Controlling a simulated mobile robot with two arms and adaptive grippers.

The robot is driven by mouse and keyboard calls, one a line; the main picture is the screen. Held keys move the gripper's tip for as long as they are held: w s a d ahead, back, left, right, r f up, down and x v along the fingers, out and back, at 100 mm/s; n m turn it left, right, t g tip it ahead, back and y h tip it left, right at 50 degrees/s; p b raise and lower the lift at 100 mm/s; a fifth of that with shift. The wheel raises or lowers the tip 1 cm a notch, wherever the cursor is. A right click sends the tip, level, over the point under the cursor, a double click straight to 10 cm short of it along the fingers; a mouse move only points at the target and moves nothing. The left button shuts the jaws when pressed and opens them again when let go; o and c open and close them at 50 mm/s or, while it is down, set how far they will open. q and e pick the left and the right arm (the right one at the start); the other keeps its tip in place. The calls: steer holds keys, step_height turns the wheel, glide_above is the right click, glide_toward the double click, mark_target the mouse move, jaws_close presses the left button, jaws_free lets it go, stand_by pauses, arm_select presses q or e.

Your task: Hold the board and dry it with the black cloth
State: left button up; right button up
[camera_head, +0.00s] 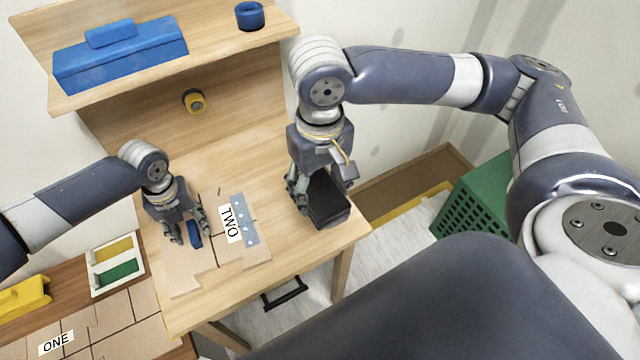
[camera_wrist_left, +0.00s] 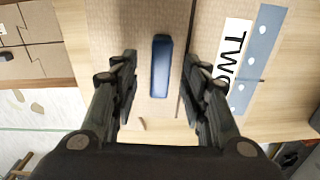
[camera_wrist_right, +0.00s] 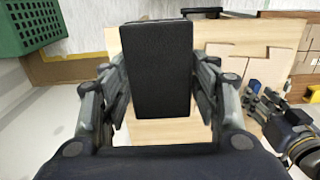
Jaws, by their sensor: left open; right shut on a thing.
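The tan board (camera_head: 190,272) lies flat on the wooden table, with a "TWO" label (camera_head: 229,224) and a grey-blue strip on its right part. A blue handle-like block (camera_head: 195,234) stands on the board; in the left wrist view the blue block (camera_wrist_left: 161,66) lies between the fingers, apart from both. My left gripper (camera_head: 187,234) is open above the board around this block. The black cloth (camera_head: 328,203), a thick dark block shape, is in my right gripper (camera_head: 322,196), over the table's right side. It also fills the middle of the right wrist view (camera_wrist_right: 157,65).
A shelf above holds a blue case (camera_head: 120,60) and a blue round container (camera_head: 249,15). A lower-left table carries a "ONE" board (camera_head: 105,318), a tray (camera_head: 115,264) and a yellow tool (camera_head: 25,296). A green crate (camera_head: 478,198) stands at right.

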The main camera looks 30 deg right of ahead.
arm_select(q)
steer(key=shift+f+b, duration=0.7)
steer(key=shift+f, duration=0.55)
arm_select(e)
steer(key=shift+f, duration=1.1)
arm_select(q)
jaws_close()
jaws_free()
arm_select(e)
steer(key=shift+r, duration=0.1)
